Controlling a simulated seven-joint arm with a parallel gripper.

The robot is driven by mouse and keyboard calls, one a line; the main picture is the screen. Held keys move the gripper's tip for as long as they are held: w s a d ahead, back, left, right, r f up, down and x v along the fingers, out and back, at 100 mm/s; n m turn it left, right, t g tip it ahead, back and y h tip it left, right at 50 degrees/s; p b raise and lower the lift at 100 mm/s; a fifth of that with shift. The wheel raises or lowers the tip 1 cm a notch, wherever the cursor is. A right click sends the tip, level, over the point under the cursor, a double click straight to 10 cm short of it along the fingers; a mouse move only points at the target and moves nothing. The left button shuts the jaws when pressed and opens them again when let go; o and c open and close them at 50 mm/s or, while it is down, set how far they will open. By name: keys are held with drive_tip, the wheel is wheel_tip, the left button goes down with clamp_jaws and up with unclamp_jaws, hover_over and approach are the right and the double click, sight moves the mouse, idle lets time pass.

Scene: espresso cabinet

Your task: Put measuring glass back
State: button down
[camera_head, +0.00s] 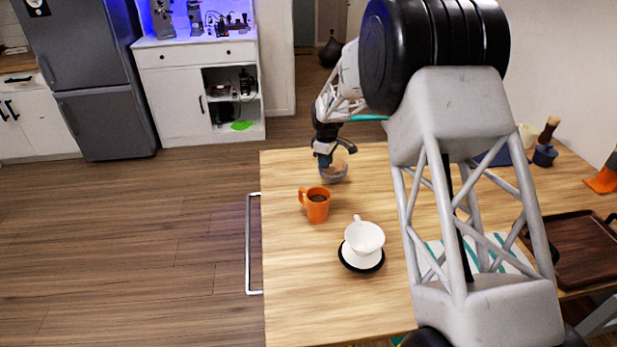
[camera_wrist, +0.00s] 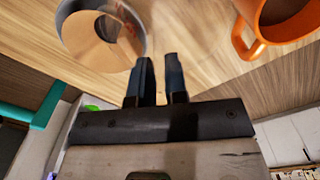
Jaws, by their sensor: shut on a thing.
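The measuring glass (camera_head: 336,174) is a small, round, greyish clear vessel at the far left part of the wooden table. In the wrist view it shows as a grey-rimmed round glass (camera_wrist: 68,18) just beyond my fingertips, with a tan patch inside it. My gripper (camera_head: 324,158) reaches down at its near left side and is shut on it. In the wrist view the two dark fingers (camera_wrist: 160,62) stand close together beside the glass. The exact contact is hard to see, and I cannot tell whether the glass touches the table.
An orange mug (camera_head: 316,206) stands close by, also in the wrist view (camera_wrist: 246,38). A white dripper cup (camera_head: 364,238) on a black base is nearer. A brown tray (camera_head: 572,250) lies right. The espresso cabinet (camera_head: 180,95) stands beyond open floor.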

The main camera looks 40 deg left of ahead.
drive_tip(key=shift+w+d+r+n, duration=0.1)
drive_tip(key=shift+w+d+n, duration=0.15)
drive_tip(key=shift+w+n, duration=0.45)
drive_tip(key=shift+w+d+n, duration=0.25)
drive_tip(key=shift+w+n, duration=0.25)
drive_tip(key=shift+w, duration=0.35)
drive_tip(key=shift+w+r+n, duration=0.1)
drive_tip(key=shift+w+n, duration=0.1)
drive_tip(key=shift+n, duration=0.2)
drive_tip(key=a+n, duration=0.1)
drive_tip(key=n, duration=0.2)
drive_tip(key=shift+w+a, duration=0.15)
drive_tip(key=n, duration=0.1)
drive_tip(key=a+n, duration=0.1)
drive_tip(key=n, duration=0.2)
drive_tip(key=shift+w+a+r, duration=0.15)
drive_tip(key=shift+a, duration=0.1)
drive_tip(key=s+a+n, duration=0.7)
drive_tip(key=s+a, duration=0.4)
drive_tip(key=s, duration=0.1)
drive_tip(key=shift+r+n, duration=0.2)
drive_tip(key=shift+n, duration=0.2)
drive_tip(key=shift+s, duration=0.1)
drive_tip(key=shift+f, duration=3.15)
drive_tip(key=shift+f, duration=0.1)
drive_tip(key=shift+f, duration=1.75)
